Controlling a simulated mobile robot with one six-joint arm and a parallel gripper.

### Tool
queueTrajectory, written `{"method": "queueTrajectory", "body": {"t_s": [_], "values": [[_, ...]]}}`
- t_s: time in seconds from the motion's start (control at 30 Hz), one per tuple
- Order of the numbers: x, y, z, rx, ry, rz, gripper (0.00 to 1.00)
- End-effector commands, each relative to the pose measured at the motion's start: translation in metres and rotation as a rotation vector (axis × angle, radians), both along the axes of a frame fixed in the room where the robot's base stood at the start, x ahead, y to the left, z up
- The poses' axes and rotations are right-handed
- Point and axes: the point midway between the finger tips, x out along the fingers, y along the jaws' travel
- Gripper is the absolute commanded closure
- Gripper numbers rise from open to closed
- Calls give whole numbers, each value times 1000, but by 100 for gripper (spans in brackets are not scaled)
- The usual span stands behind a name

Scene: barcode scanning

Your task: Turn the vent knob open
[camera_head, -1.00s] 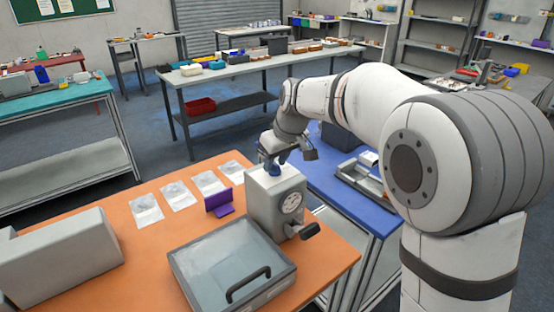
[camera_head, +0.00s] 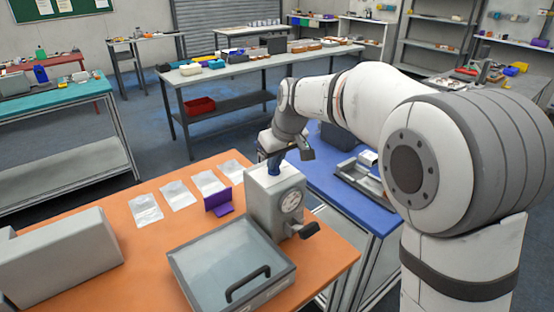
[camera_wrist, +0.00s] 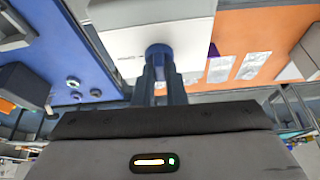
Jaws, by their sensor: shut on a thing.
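The vent knob (camera_head: 273,168) is blue and sits on top of a grey box-shaped device that stands at the right of the orange table. My gripper (camera_head: 275,157) reaches down onto the knob from above. In the wrist view the round blue knob (camera_wrist: 158,50) lies at the tips of my two fingers (camera_wrist: 160,72), which are shut on it. The knob's exact turn position cannot be told.
A grey lidded case (camera_head: 232,262) with a black handle stands in front of the device. A purple stand (camera_head: 218,203) and several clear bags (camera_head: 178,195) lie to its left. A blue table (camera_head: 345,200) with a metal tray adjoins on the right.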

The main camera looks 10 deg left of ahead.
Motion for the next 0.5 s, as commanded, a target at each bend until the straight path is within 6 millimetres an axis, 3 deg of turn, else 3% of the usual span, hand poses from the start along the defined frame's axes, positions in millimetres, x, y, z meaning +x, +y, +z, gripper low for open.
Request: {"method": "queueTrajectory", "body": {"t_s": [0.5], "values": [[-2,4,0,-1,-4,-403,100]]}}
